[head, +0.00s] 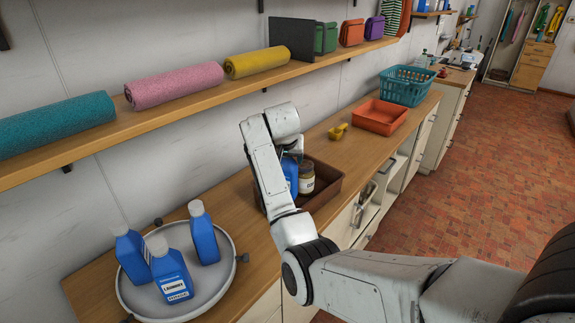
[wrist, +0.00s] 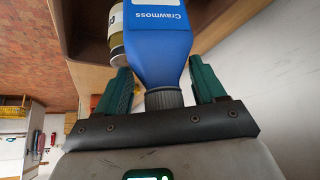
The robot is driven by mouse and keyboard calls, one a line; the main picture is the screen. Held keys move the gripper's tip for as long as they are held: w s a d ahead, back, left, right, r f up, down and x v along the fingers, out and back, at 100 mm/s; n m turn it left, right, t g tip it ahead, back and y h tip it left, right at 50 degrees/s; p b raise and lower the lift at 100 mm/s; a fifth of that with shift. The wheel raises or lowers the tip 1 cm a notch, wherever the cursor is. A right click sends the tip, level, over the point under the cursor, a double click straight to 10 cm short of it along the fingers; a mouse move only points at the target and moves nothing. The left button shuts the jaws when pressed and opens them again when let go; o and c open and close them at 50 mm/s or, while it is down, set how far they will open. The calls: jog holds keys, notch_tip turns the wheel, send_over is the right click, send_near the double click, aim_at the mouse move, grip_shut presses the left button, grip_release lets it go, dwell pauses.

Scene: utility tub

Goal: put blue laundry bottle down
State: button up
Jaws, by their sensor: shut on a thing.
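A blue laundry bottle with a grey cap (wrist: 160,50) fills the middle of the wrist view; its white lettering reads "Crawmoss". My gripper (wrist: 164,92) is shut on it, with green fingers on both sides of its neck and cap. In the head view the bottle (head: 290,172) shows partly behind my arm, at the brown tray (head: 328,190) on the counter. I cannot tell whether the bottle's base touches the tray.
Three other blue bottles (head: 171,278) stand on a round grey tray (head: 225,284) at the counter's near left. A yellow scoop (head: 338,131), an orange tray (head: 381,118) and a teal basket (head: 406,86) are farther along. A wall shelf (head: 200,101) with rolled towels runs above.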

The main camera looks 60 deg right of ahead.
jog(key=shift+f+p, duration=0.35)
jog(key=shift+f, duration=1.25)
jog(key=o, duration=1.7)
jog(key=shift+o, duration=0.2)
jog(key=v, duration=1.2)
jog(key=shift+b, duration=0.35)
